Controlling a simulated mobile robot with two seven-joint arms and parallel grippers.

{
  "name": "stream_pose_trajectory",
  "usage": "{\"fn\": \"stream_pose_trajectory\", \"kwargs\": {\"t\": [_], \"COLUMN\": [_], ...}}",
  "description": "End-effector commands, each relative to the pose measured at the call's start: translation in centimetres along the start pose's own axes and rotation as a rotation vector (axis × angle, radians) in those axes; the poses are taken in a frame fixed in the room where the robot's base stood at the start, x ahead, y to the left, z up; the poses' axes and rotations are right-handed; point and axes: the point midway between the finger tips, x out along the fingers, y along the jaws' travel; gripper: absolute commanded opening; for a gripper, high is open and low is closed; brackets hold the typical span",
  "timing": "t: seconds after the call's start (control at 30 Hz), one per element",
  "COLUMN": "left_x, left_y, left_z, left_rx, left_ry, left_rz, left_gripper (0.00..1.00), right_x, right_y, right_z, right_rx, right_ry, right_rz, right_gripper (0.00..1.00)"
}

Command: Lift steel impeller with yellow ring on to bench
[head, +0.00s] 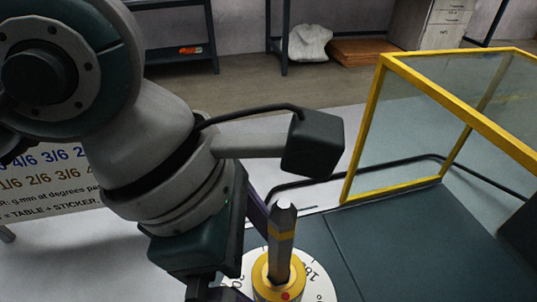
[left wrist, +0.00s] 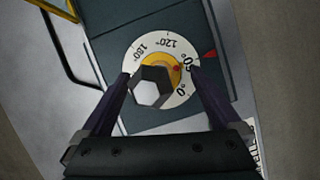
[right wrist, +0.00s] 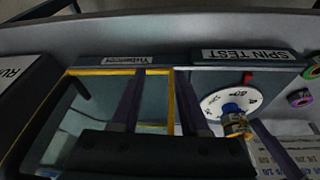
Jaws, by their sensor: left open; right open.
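The left wrist view looks down on the impeller's hexagonal end (left wrist: 152,92). My left gripper (left wrist: 159,73) is open, with a finger on each side of the shaft; contact cannot be told. My right gripper (right wrist: 159,72) is open and empty. The right wrist view shows the dial (right wrist: 211,103) to the right of its fingers.
A yellow-framed clear enclosure (head: 362,130) stands at the right beside the dark bench top (head: 385,240). A "SPIN TEST" label (right wrist: 243,54) is behind the dial. Coloured rings (right wrist: 300,97) are at the far right there. A printed board (head: 40,185) is at the left.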

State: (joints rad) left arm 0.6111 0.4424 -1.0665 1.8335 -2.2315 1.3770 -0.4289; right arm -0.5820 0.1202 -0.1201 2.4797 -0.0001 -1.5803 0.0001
Motion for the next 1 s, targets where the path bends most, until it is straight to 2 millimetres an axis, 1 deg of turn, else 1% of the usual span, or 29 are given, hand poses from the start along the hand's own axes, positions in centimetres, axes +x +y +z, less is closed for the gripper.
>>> {"fn": "stream_pose_trajectory", "kwargs": {"t": [0.1, 0.13, 0.9, 1.0], "left_x": [-0.02, -0.02, -0.05, -0.05], "left_y": [-0.02, -0.02, -0.02, -0.02], "left_z": [0.02, 0.01, 0.02, 0.02], "left_rx": [0.000, 0.000, 0.000, 0.000], "left_ry": [0.000, 0.000, 0.000, 0.000], "left_rz": [-0.001, -0.001, -0.001, -0.001], "left_gripper": [0.98, 0.95, 0.09, 0.00], "right_x": [-0.02, -0.02, -0.03, -0.03], "right_y": [0.00, 0.00, 0.00, 0.00], "right_z": [-0.06, -0.06, -0.12, -0.12], "right_rx": [0.000, 0.000, 0.001, 0.001], "right_ry": [0.001, 0.002, 0.003, 0.003], "right_rz": [0.000, 0.000, 0.000, 0.000], "right_gripper": [0.45, 0.45, 0.45, 0.45]}}
